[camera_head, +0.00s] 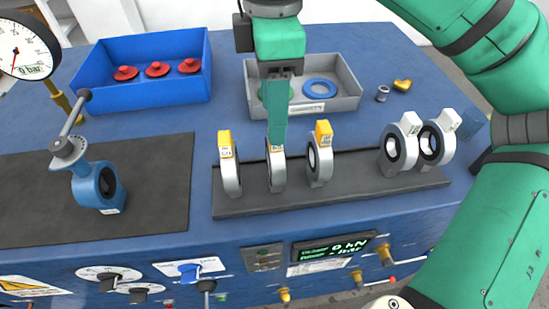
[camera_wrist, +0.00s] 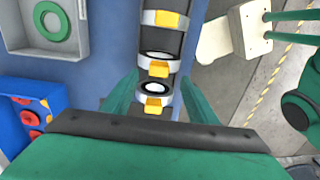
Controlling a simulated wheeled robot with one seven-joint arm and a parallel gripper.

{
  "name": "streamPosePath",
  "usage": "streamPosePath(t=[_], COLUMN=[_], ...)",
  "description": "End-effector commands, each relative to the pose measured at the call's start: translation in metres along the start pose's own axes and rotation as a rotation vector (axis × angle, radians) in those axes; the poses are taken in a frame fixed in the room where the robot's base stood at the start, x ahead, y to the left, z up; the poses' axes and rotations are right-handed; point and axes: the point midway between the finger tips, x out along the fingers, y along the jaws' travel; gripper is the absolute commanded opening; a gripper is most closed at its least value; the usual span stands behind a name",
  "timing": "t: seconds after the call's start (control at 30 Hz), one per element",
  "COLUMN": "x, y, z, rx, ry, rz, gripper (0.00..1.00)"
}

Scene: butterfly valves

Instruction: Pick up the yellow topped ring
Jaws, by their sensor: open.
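Three silver rings with yellow tops stand upright in a row on a dark mat: the left ring (camera_head: 230,178), the middle ring (camera_head: 276,178) and the right ring (camera_head: 320,165). My gripper (camera_head: 277,142) points down above the row, and a green finger hides the top of the middle ring in the head view. In the wrist view my gripper (camera_wrist: 160,76) has its fingers spread to either side of the row. The nearest yellow-topped ring (camera_wrist: 154,88) shows between them, with another (camera_wrist: 157,60) just beyond. I see no contact with a ring.
Two white-topped rings (camera_head: 408,147) stand farther right on the same mat. A blue bin (camera_head: 140,98) with red discs and a grey bin (camera_head: 335,106) with ring parts stand behind. A blue valve with a lever (camera_head: 97,185) stands at left.

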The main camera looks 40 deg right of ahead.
Motion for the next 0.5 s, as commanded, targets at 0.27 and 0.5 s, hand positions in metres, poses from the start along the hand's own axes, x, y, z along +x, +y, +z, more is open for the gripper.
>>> streamPosePath(t=[0.27, 0.5], x=[0.015, 0.048], y=[0.001, 0.003], z=[0.002, 0.005], rx=[0.003, 0.005], ry=[0.0, -0.001], rz=[-0.001, -0.001], gripper=[0.53, 0.53])
